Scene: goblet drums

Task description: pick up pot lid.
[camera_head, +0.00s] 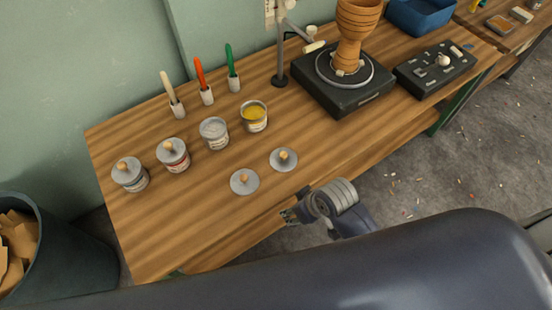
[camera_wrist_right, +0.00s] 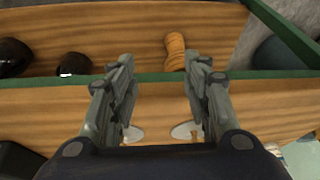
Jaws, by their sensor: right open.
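Two loose grey pot lids with wooden knobs lie on the wooden workbench: a left lid (camera_head: 244,182) and a right lid (camera_head: 284,160). Four pots stand behind and left of them. Two pots (camera_head: 130,174) (camera_head: 173,155) have lids on. The grey pot (camera_head: 214,133) and the yellow pot (camera_head: 254,116) are uncovered. My right gripper (camera_head: 290,214) is at the bench's front edge, nearer me than both loose lids and apart from them. In the right wrist view its fingers (camera_wrist_right: 161,66) are spread and empty, with the two lids (camera_wrist_right: 133,134) (camera_wrist_right: 182,131) partly hidden behind them. My left gripper is out of view.
Three brushes in holders (camera_head: 206,96) stand behind the pots. A black turntable (camera_head: 345,95) bears a clay goblet drum (camera_head: 356,30), with a control box (camera_head: 435,70) to its right. A bin (camera_head: 60,255) stands left. Items on a lower shelf (camera_wrist_right: 120,30) show in the wrist view.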

